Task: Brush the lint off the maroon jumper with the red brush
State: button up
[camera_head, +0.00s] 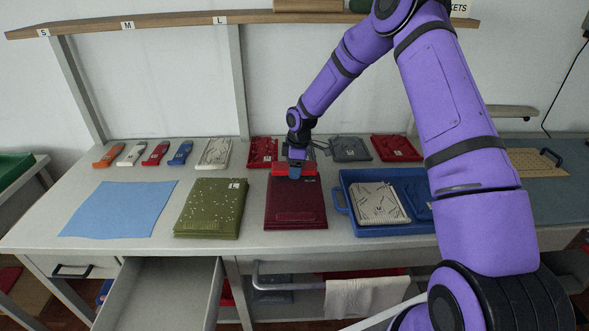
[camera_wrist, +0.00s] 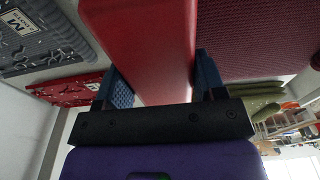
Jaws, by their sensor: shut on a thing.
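The maroon jumper (camera_head: 296,208) lies folded flat in the middle of the table; its ribbed knit fills the upper right of the wrist view (camera_wrist: 258,38). No lint specks can be made out on it. My gripper (camera_head: 296,167) is over the jumper's far edge. Its blue fingers (camera_wrist: 162,80) are shut on a red block-shaped body, the red brush (camera_wrist: 140,45), which also shows beside the fingers in the head view (camera_head: 309,170). The brush's underside is hidden, so I cannot tell whether it touches the knit.
A speckled olive jumper (camera_head: 211,207) lies left of the maroon one, then a blue cloth (camera_head: 118,209). A blue tray (camera_head: 390,230) with a light folded garment stands close on the right. Folded garments line the back. An open drawer (camera_head: 165,292) juts out in front.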

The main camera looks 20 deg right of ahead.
aim_at(294, 198)
jog(key=shift+w+d, duration=0.2)
jog(key=shift+w, duration=0.3)
jog(key=shift+w+d, duration=0.2)
jog(key=shift+w, duration=0.25)
jog(key=shift+s+a+f, duration=0.1)
jog(key=shift+s+a, duration=0.2)
jog(key=shift+s, duration=0.55)
jog(key=shift+s+a, duration=0.3)
jog(key=shift+s, duration=0.55)
jog(key=shift+s+a+f, duration=0.1)
jog(key=shift+s+a, duration=0.2)
jog(key=shift+s, duration=0.55)
jog(key=shift+s+a+r, duration=0.15)
jog(key=shift+s+a, duration=0.15)
jog(key=shift+s, duration=0.5)
jog(key=shift+s+a+r, duration=0.1)
jog(key=shift+s+a, duration=0.15)
jog(key=shift+s, duration=0.5)
